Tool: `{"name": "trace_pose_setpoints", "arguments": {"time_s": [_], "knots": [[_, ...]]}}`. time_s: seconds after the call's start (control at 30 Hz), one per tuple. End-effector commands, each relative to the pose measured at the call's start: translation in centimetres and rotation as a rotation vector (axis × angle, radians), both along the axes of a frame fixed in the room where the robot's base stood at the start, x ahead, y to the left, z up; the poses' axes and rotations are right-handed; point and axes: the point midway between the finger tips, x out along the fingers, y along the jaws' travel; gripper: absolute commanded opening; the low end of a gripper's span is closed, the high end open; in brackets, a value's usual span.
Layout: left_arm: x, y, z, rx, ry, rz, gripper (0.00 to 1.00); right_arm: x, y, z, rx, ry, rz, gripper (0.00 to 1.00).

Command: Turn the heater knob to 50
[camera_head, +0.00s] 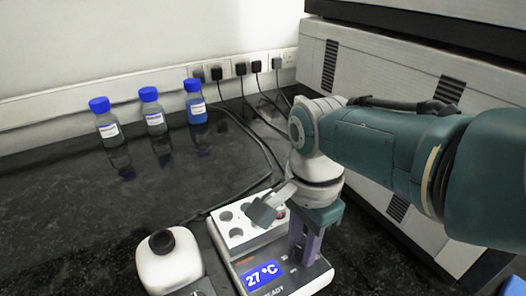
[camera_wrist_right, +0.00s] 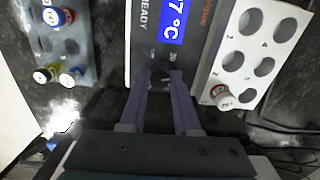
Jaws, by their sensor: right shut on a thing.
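The heater (camera_head: 228,252) stands at the front of the dark bench, with a blue display (camera_head: 262,275) reading 27 °C. In the right wrist view the heater (camera_wrist_right: 203,62) also shows, with part of the display (camera_wrist_right: 173,22) cut off at the top. My right gripper (camera_head: 303,258) points down onto the heater's control panel, right of the display. In the right wrist view its purple fingers (camera_wrist_right: 161,76) are close together at the panel and shut on the heater knob, which is mostly hidden between the fingertips. My left gripper is not in view.
A white block (camera_head: 240,222) with round wells tops the heater; one well holds a red-and-white-capped tube (camera_wrist_right: 222,97). A grey rack (camera_wrist_right: 80,50) holds capped tubes. Three blue-capped bottles (camera_head: 155,122) stand behind.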

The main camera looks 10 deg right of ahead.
Motion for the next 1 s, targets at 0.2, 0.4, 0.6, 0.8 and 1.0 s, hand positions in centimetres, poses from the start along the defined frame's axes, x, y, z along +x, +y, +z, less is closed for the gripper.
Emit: {"name": "trace_pose_setpoints", "arguments": {"time_s": [0.2,0.4,0.6,0.8,1.0], "knots": [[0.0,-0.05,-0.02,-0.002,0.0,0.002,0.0,0.07,-0.02,0.03,-0.002,-0.002,-0.206,0.0],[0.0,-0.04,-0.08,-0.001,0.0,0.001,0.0,0.08,0.0,0.01,0.0,-0.001,-0.396,0.0],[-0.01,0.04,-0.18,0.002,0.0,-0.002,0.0,0.08,0.01,0.0,0.0,-0.001,-0.585,0.0],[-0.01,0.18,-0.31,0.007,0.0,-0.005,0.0,0.08,-0.03,-0.01,-0.001,0.0,-0.776,0.0],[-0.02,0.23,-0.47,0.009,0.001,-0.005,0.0,0.07,-0.02,-0.03,-0.002,0.001,-0.962,0.0]]}}
